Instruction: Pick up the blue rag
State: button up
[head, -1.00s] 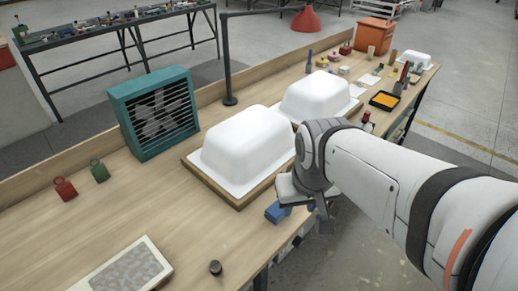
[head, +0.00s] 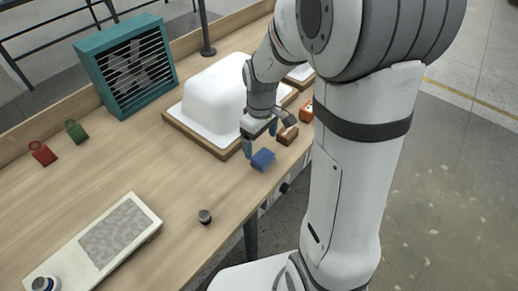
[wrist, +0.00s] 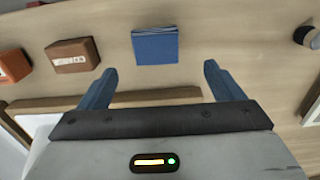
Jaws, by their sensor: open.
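The blue rag (head: 263,159) is a small folded square lying on the wooden workbench near its front edge. It also shows in the wrist view (wrist: 155,46), at the top middle, flat and in full view. My gripper (head: 260,138) is just behind and left of the rag in the head view, pointing down. In the wrist view my gripper (wrist: 160,85) has its two blue fingers wide apart, with nothing between them. The rag lies ahead of the fingertips, roughly centred between them and apart from them.
A brown box (wrist: 73,55) and an orange box (wrist: 14,66) lie beside the rag. A white tub shell (head: 214,98) on a wooden base stands behind. A dark knob (head: 204,216) sits at the front. A teal fan (head: 126,65) stands at the back left.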

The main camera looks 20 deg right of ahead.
aim_at(263, 156)
jog(key=f, duration=0.7)
jog(key=shift+d+f, duration=0.4)
jog(key=shift+c, duration=0.4)
jog(key=c, duration=1)
jog(key=shift+r, duration=0.1)
notch_tip(263, 156, up, 10)
jog(key=o, duration=0.5)
jog(key=shift+c, duration=0.2)
jog(key=c, duration=0.3)
jog(key=shift+s, duration=0.1)
jog(key=shift+c, duration=0.3)
